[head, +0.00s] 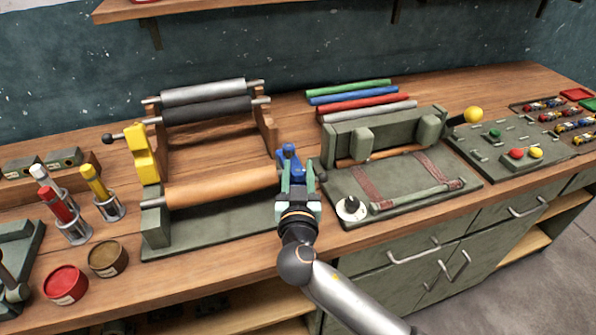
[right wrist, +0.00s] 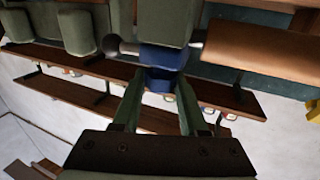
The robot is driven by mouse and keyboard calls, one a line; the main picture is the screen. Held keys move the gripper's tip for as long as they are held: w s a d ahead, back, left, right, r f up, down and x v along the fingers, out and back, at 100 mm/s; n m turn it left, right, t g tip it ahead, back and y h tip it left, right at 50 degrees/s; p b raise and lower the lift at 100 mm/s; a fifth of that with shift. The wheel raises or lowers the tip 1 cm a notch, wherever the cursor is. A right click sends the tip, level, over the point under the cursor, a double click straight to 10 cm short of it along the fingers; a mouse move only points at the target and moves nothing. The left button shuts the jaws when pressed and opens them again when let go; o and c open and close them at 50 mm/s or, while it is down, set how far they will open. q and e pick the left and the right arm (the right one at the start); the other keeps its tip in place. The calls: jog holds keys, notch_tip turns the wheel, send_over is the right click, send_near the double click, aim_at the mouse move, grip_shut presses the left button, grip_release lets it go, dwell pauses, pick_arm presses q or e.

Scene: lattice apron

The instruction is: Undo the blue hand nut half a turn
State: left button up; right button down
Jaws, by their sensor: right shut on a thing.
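The blue hand nut (head: 290,153) is at the right end of the roller frame, by the end of the orange-brown roller (head: 222,188). My right gripper (head: 298,172) is over it, with its arm coming from the bottom. In the right wrist view, the blue nut (right wrist: 161,78) sits between the fingertips of the right gripper (right wrist: 158,90), which is shut on it. The fingers hide part of the nut in the head view. My left gripper is not in view.
A yellow block (head: 141,155) stands on the frame's left post. To the right is a green board (head: 440,195) with straps and a bar. Coloured rolls (head: 350,92) lie behind it. Paint pots (head: 66,284) and upright tubes (head: 100,188) stand at the left.

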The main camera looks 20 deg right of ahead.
jog(key=n+y, duration=0.1)
jog(key=y, duration=0.1)
jog(key=n+y, duration=0.1)
jog(key=y, duration=0.1)
jog(key=shift+d+r+n+t, duration=0.15)
jog(key=shift+n+t, duration=0.25)
jog(key=n+y+p, duration=0.1)
jog(key=y, duration=0.2)
jog(key=n+y+p, duration=0.1)
jog(key=n+y, duration=0.1)
jog(key=shift+r+n+g+y, duration=0.15)
jog(key=shift+n+g+y, duration=0.15)
jog(key=shift+y, duration=0.1)
jog(key=n+g+y+p, duration=0.1)
jog(key=y, duration=0.1)
jog(key=shift+w+n+y, duration=0.1)
jog(key=shift+n+y, duration=0.3)
jog(key=shift+n+g+y, duration=1.7)
jog(key=shift+n+y, duration=0.4)
jog(key=shift+y, duration=0.5)
jog(key=shift+c, duration=2.2)
grip_release()
jog(key=shift+f, duration=0.25)
